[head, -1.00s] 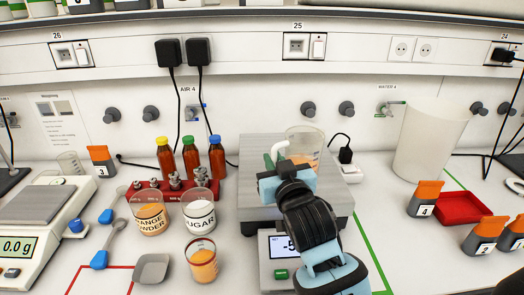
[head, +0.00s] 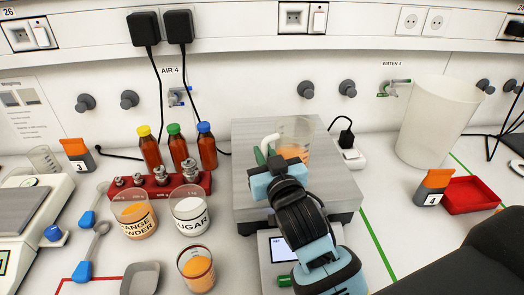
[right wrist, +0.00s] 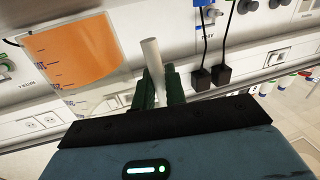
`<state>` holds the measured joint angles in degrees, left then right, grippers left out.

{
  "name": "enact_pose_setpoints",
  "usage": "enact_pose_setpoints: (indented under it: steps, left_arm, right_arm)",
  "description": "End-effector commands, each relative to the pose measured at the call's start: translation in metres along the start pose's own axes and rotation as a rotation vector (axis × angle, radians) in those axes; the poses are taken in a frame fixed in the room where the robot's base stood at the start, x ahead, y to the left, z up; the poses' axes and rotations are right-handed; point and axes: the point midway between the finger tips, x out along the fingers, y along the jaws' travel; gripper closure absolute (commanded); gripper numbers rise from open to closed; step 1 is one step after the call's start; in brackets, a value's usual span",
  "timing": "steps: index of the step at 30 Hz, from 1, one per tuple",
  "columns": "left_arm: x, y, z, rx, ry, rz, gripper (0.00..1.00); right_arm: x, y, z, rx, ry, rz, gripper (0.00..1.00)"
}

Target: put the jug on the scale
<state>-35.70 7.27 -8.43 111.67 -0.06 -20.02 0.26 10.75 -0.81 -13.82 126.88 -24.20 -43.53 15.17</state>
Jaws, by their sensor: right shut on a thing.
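The jug (head: 298,132) is clear, with orange liquid in it and a white handle. It shows over the back of the scale's grey plate (head: 245,190), upright in the head view; whether its base touches the plate is hidden behind my gripper. My right gripper (head: 266,153) is shut on the jug's handle, in front and to the left of the jug. In the right wrist view, the handle (right wrist: 151,58) is between the green fingers, and the jug's orange contents (right wrist: 75,52) show at the left. The scale's display is lit but unreadable. My left gripper is not in view.
Cups labelled orange powder (head: 134,220) and sugar (head: 190,216) stand left of the scale, with a glass of orange liquid (head: 197,270) in front. Several capped bottles (head: 180,150) stand behind. A large white beaker (head: 430,125) and a red tray (head: 470,196) are at right.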

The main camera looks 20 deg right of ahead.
Motion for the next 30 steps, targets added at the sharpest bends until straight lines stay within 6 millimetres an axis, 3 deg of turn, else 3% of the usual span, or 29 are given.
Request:
enact_pose_setpoints:
  steps: [5,14,15,20,30]
  left_arm:
    - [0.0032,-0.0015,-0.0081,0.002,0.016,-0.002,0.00]
    - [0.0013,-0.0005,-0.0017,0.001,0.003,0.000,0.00]
    - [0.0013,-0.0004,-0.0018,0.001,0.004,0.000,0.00]
    - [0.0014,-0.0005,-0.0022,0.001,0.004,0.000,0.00]
    - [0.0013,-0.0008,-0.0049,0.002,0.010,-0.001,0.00]
  right_arm:
    - [-0.0030,0.0002,0.0014,-0.002,0.007,0.000,1.00]
    - [-0.0025,0.0001,0.0057,-0.002,0.004,0.000,1.00]
    - [-0.0025,0.0000,0.0068,-0.001,0.002,0.000,0.85]
    - [-0.0025,0.0000,0.0062,-0.001,0.002,0.000,0.65]
    - [-0.0025,0.0003,0.0017,-0.001,0.005,0.000,0.65]
